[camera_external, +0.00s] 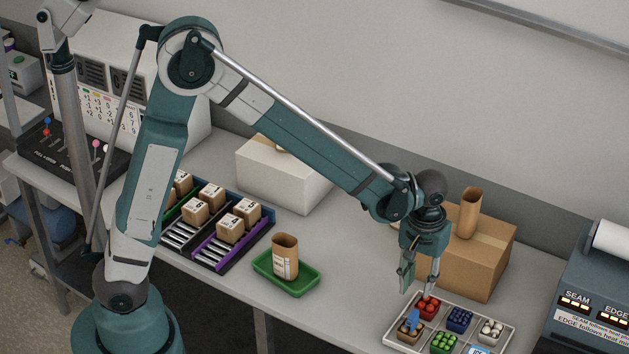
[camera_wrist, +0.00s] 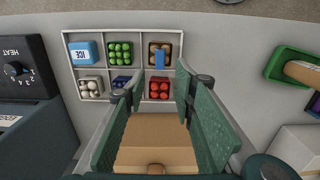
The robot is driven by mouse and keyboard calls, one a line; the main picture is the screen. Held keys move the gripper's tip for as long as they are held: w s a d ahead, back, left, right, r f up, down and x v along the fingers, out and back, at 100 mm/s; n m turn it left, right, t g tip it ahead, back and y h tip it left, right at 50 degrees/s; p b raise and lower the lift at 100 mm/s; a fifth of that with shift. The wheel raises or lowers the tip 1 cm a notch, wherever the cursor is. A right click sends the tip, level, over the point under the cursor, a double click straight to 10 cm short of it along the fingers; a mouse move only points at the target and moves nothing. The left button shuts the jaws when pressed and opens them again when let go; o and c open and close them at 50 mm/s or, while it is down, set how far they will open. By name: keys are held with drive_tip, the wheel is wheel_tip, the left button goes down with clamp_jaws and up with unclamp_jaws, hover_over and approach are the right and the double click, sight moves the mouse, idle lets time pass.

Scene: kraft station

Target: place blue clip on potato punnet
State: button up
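The blue clip (camera_external: 413,319) stands upright at the potato punnet (camera_external: 407,333), in the near left compartment of the white tray. In the wrist view the clip (camera_wrist: 159,59) overlaps the brown potatoes (camera_wrist: 153,48) at the top right; whether it is fixed to the punnet or only rests there I cannot tell. My gripper (camera_external: 419,288) is open and empty, pointing down above the tray's back left side near the red punnet (camera_external: 429,307). In the wrist view my gripper (camera_wrist: 160,88) has its fingers spread wide, apart from the clip.
The white tray (camera_external: 394,344) also holds punnets of green (camera_external: 443,343), dark blue (camera_external: 459,319) and white (camera_external: 490,332) items, plus an ICE pack (camera_wrist: 84,52). A cardboard box (camera_external: 482,262) with a brown tube stands close behind my gripper. A green tray (camera_external: 287,286) with a paper bag stands left.

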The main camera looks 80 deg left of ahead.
drive_tip(key=shift+s+r, duration=0.1)
drive_tip(key=s+r+m+t, duration=0.3)
drive_tip(key=s+r+m, duration=0.1)
drive_tip(key=s+r, duration=0.9)
drive_tip(key=s+a+r+m+t, duration=0.1)
drive_tip(key=s+r+m+t, duration=0.1)
drive_tip(key=s, duration=0.6)
drive_tip(key=s+r+m+t, duration=0.2)
drive_tip(key=s+r+m, duration=0.1)
drive_tip(key=s, duration=0.6)
drive_tip(key=shift+a+r, duration=0.2)
drive_tip(key=shift+a, duration=0.15)
drive_tip(key=shift+f, duration=0.1)
wheel_tip(320, 180, down, 12)
drive_tip(key=b, duration=1.2)
drive_tip(key=shift+f, duration=0.15)
idle(0.3)
